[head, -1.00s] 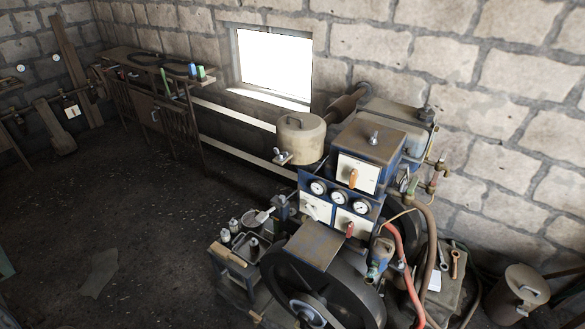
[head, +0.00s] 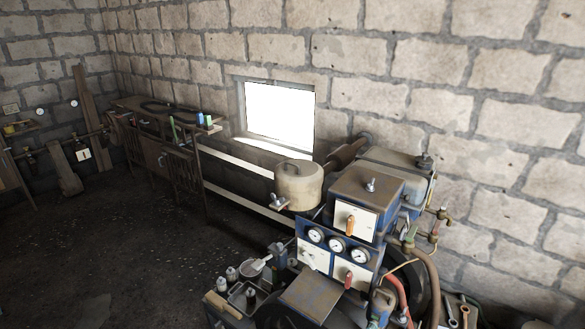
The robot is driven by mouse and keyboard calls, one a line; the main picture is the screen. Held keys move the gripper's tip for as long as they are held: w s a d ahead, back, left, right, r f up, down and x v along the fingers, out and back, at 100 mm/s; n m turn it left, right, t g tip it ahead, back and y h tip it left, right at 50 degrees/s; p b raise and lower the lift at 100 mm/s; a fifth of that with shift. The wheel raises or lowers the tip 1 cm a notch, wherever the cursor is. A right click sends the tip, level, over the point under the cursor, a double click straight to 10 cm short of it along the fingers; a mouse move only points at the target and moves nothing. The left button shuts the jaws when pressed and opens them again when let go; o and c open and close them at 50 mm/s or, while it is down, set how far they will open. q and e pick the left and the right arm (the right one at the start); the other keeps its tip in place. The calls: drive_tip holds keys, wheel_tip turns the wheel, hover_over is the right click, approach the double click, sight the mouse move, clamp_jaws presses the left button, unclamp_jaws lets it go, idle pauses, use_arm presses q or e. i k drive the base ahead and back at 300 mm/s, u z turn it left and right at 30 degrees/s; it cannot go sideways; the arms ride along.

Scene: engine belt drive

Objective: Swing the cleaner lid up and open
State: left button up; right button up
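The engine (head: 345,245) stands at the right in the head view. A cream round canister (head: 299,188) sits at its left side, with a flat top (head: 297,167) that lies level and a small metal fitting (head: 279,202) low on its left. No label shows which of these tops is the cleaner lid. Neither of my grippers is in view.
A workbench (head: 150,118) is along the back wall. Dark floor at left is clear.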

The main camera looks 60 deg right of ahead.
sight(299, 176)
drive_tip(key=k, duration=0.2)
drive_tip(key=z, duration=1)
